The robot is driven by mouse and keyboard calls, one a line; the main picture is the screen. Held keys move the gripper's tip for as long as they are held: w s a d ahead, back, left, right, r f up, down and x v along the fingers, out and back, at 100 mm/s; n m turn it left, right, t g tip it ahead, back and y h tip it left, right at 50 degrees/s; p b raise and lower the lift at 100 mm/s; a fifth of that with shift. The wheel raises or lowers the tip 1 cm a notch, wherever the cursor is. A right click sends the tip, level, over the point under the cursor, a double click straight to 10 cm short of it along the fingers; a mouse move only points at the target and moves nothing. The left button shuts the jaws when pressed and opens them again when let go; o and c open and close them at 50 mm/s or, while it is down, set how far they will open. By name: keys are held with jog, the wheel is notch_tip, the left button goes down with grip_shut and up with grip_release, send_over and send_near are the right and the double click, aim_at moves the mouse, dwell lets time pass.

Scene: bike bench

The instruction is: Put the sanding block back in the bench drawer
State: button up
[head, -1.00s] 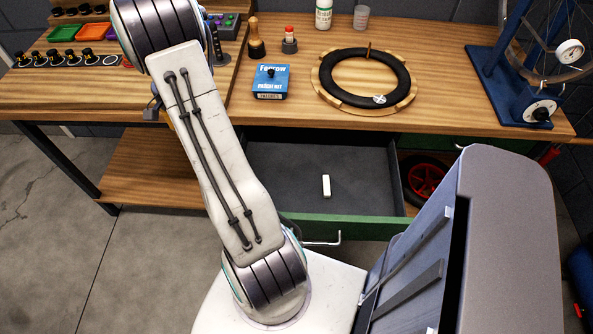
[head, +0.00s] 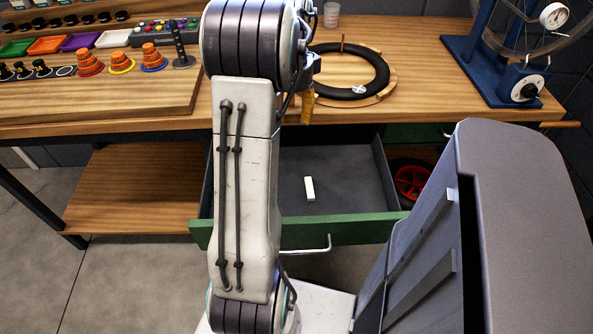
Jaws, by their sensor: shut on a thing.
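My gripper (head: 309,82) shows only in part, just right of my upper arm and above the bench's front edge. The arm hides most of its fingers. It is shut on a tan block (head: 307,108), taken as the sanding block, which hangs upright at the bench edge, above the back of the drawer. The bench drawer (head: 350,184) is pulled open below the bench top, with a dark grey floor, green front and metal handle. A small white block (head: 310,188) lies in it. My arm covers the drawer's left part.
A black ring (head: 381,76) lies on a round wooden holder on the bench top. A blue wheel stand (head: 478,65) is at the right. Orange cones (head: 121,61), coloured trays and a dark upright tool (head: 179,46) stand at the left. The drawer's right half looks clear.

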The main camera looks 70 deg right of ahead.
aim_at(295, 170)
jog(key=shift+s+f, duration=0.3)
jog(key=shift+f, duration=0.15)
notch_tip(295, 170, down, 17)
jog(key=b, duration=0.3)
jog(key=shift+b, duration=0.35)
jog(key=shift+f, duration=0.2)
jog(key=o, duration=0.7)
jog(key=shift+o, duration=0.2)
jog(key=shift+r, duration=0.15)
